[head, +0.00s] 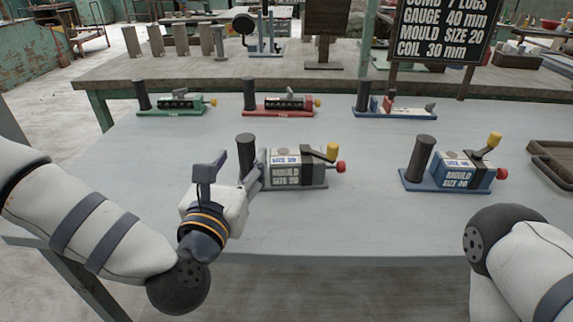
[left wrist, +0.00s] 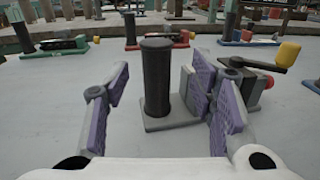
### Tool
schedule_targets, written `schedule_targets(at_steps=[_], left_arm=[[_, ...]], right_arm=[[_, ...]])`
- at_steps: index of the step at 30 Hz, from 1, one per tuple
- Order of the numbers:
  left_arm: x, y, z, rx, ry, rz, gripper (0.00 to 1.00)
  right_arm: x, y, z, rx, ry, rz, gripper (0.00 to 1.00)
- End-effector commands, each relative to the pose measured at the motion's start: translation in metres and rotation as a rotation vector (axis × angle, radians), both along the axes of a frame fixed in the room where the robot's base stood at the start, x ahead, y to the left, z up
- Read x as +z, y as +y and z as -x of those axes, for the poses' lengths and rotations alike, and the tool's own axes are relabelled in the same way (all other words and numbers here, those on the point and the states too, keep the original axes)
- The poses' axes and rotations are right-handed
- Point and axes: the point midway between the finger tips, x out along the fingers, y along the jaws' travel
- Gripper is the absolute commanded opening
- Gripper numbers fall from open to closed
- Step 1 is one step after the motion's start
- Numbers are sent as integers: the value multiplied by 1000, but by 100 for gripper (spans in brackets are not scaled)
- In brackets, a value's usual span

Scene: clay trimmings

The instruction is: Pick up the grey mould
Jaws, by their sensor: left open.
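The grey mould (head: 297,168), labelled "MOULD SIZE 20", sits on the table with a dark upright post handle (head: 245,152) at its left end, a yellow-knobbed crank and a red knob at its right. My left gripper (head: 236,168) is open just in front of the post. In the left wrist view the post (left wrist: 157,75) stands upright between the spread purple-padded fingers (left wrist: 158,100), with clear gaps visible beside it. The right finger overlaps the grey mould body (left wrist: 188,88) in that view. My right gripper is out of view; only part of my right arm shows.
A blue mould (head: 455,172) labelled "MOULD SIZE 40" stands to the right. Green (head: 172,106), red (head: 280,106) and blue-based (head: 395,108) devices line the table's back. A brown tray (head: 552,165) is at the right edge. The table front is clear.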

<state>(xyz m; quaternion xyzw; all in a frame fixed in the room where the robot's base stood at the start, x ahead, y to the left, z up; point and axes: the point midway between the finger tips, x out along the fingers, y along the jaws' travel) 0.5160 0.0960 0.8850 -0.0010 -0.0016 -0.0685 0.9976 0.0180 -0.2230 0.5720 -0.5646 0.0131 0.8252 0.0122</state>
Motion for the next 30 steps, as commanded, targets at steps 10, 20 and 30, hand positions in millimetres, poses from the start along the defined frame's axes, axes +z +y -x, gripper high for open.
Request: schedule_targets(at_steps=[10,20,30], left_arm=[[2,-4,-54,0,0,-2,51],[2,-4,-57,-1,3,-2,30],[3,-4,-57,-1,-2,0,0]], right_arm=[[4,0,-4,0,-12,-1,36],[3,0,-3,0,-11,-1,36],[3,0,-3,0,-11,-1,36]])
